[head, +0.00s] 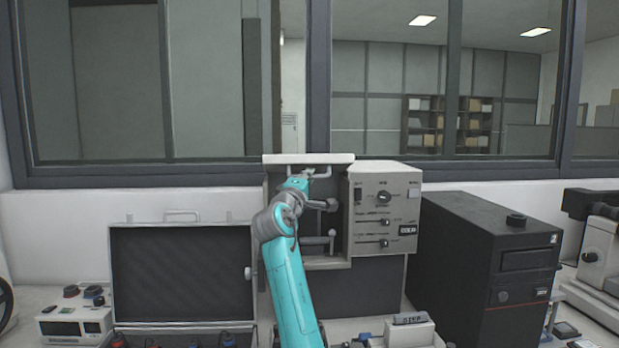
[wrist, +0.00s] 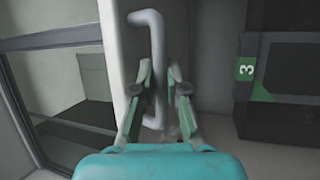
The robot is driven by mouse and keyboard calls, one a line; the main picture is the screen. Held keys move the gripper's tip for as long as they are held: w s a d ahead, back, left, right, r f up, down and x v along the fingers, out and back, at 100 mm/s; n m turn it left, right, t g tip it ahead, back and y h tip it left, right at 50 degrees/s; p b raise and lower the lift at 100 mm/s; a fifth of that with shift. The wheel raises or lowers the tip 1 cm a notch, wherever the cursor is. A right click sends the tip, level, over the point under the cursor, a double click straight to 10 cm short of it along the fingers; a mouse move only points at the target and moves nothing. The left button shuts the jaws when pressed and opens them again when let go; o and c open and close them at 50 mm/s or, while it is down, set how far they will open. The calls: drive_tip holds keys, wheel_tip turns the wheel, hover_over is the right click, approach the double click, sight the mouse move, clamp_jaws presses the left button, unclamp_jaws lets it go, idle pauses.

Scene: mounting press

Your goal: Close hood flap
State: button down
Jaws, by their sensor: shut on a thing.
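The mounting press (head: 386,213) stands against the wall below the window, with a control panel on its right side. Its hood flap (head: 283,158) is a pale plate at the top, seen nearly edge-on, above the press's open front. A grey bar handle (wrist: 155,50) is on the flap in the wrist view. My gripper (head: 308,174) reaches up to the handle under the flap. In the wrist view my gripper (wrist: 159,92) has its fingers on both sides of the bar, shut on it. My arm hides part of the press opening.
An open black case (head: 180,272) stands left of the press. A black computer tower (head: 487,260) stands close on the right. A microscope-like device (head: 600,245) is at the far right. The window frame (head: 95,177) is behind the press.

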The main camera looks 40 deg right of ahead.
drive_tip(key=shift+w+f, duration=0.1)
drive_tip(key=shift+f, duration=0.05)
drive_tip(key=c, duration=1.2)
unclamp_jaws()
drive_tip(key=shift+d, duration=0.1)
drive_tip(key=v, duration=1.2)
drive_tip(key=shift+w, duration=0.1)
